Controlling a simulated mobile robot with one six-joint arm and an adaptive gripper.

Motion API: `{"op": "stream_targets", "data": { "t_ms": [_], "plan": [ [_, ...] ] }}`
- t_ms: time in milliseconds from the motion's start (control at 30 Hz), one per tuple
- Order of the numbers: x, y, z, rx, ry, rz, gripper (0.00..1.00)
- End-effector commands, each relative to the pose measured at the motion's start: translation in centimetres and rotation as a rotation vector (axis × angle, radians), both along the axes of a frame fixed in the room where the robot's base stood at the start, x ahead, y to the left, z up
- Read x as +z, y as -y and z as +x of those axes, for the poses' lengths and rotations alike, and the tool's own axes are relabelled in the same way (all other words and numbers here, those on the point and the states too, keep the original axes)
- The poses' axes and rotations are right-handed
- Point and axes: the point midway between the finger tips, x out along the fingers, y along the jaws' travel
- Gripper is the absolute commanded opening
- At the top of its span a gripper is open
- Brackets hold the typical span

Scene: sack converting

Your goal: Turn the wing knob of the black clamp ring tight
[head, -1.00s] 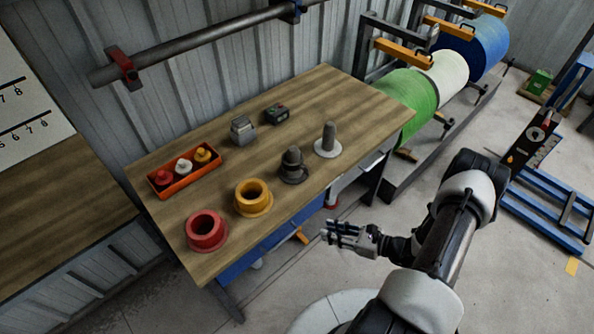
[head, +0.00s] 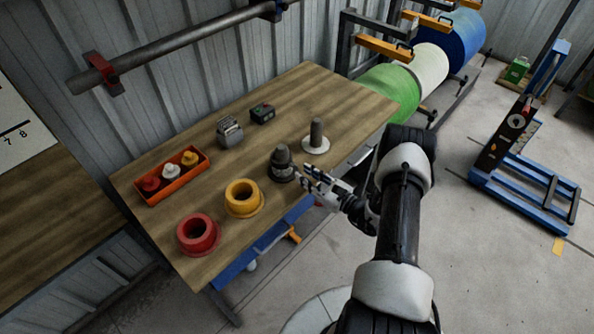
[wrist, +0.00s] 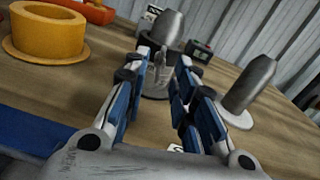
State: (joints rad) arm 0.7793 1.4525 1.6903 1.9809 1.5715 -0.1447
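The black clamp ring (head: 281,174) sits around the foot of a dark grey rounded post (head: 281,156) near the front edge of the wooden table. In the wrist view the ring (wrist: 155,92) is straight ahead, with a small grey upright piece, apparently the wing knob (wrist: 160,75), on its near side. My gripper (head: 307,174) is just right of the ring, pointing at it. In the wrist view its blue-padded fingers (wrist: 164,68) are apart, with the knob seen between them. Nothing is held. I cannot tell whether the fingertips touch the knob.
A grey post on a white base (head: 316,144) stands right of the ring. A yellow flanged ring (head: 243,198) and a red one (head: 198,235) lie to the left. An orange tray (head: 190,184), a grey device (head: 229,134) and a dark box (head: 262,113) stand behind.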

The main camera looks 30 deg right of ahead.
Motion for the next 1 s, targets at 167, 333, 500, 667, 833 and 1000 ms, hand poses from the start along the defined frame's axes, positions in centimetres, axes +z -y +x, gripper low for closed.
{"op": "stream_targets", "data": {
  "t_ms": [167, 333, 500, 667, 833, 1000],
  "plan": [
    [-0.1, -1.2, 2.7, 0.003, 0.001, -0.001, 0.25],
    [0.0, -1.6, 4.0, 0.001, 0.000, 0.000, 0.25],
    [0.0, -1.7, 4.2, 0.000, 0.000, 0.001, 0.25],
    [0.0, -1.7, 4.2, 0.000, 0.000, 0.001, 0.24],
    [0.0, -1.7, 4.2, 0.000, 0.000, 0.001, 0.13],
    [0.0, -1.7, 4.2, 0.000, 0.000, 0.001, 0.02]
  ]
}}
